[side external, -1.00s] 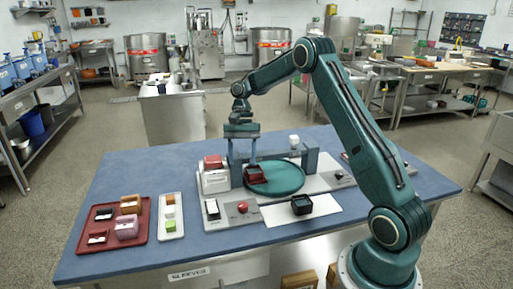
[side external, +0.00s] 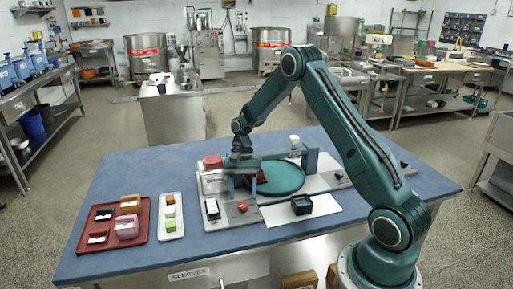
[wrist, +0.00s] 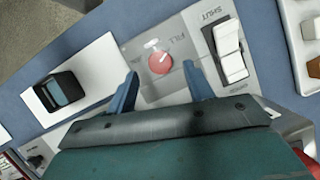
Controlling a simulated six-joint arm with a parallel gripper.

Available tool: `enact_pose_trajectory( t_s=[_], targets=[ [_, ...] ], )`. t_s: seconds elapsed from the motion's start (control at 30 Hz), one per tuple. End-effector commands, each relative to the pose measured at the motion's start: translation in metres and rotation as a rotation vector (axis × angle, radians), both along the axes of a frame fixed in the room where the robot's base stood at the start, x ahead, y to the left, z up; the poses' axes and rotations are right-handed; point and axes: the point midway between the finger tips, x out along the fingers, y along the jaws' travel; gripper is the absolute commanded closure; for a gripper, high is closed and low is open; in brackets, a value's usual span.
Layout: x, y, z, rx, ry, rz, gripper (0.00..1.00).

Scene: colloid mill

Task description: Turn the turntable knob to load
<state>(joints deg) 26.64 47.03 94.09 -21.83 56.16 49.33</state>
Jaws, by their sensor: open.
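A round red knob (side external: 242,207) sits on a grey panel at the front of the machine. In the wrist view the red knob (wrist: 159,63) has a white mark on its upper edge and lettering like FILL beside it. A small black knob (side external: 338,174) is on the panel right of the green turntable (side external: 285,178); I cannot read its label. A dark knob also shows at the lower left of the wrist view (wrist: 36,160). My gripper (side external: 243,191) is open and empty, pointing down. Its fingertips (wrist: 160,68) appear on either side of the red knob, apart from it.
A white rocker switch (wrist: 230,52) labelled SHUT is beside the red knob. A black box (side external: 302,204) stands on a white sheet to the right. A dark red container (side external: 262,176) is partly hidden by my gripper. A maroon tray (side external: 83,241) and white tray (side external: 171,235) are left.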

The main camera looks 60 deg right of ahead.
Motion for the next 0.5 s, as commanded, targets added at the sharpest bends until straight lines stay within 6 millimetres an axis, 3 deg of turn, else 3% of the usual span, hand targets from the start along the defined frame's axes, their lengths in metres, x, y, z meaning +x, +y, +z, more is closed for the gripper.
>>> enact_pose_trajectory(
  t_s=[0.2,0.5],
  targets=[
    [-0.004,0.007,-0.020,0.000,0.001,0.000,0.48],
    [-0.005,0.009,-0.026,0.000,-0.001,0.000,0.48]
  ],
)
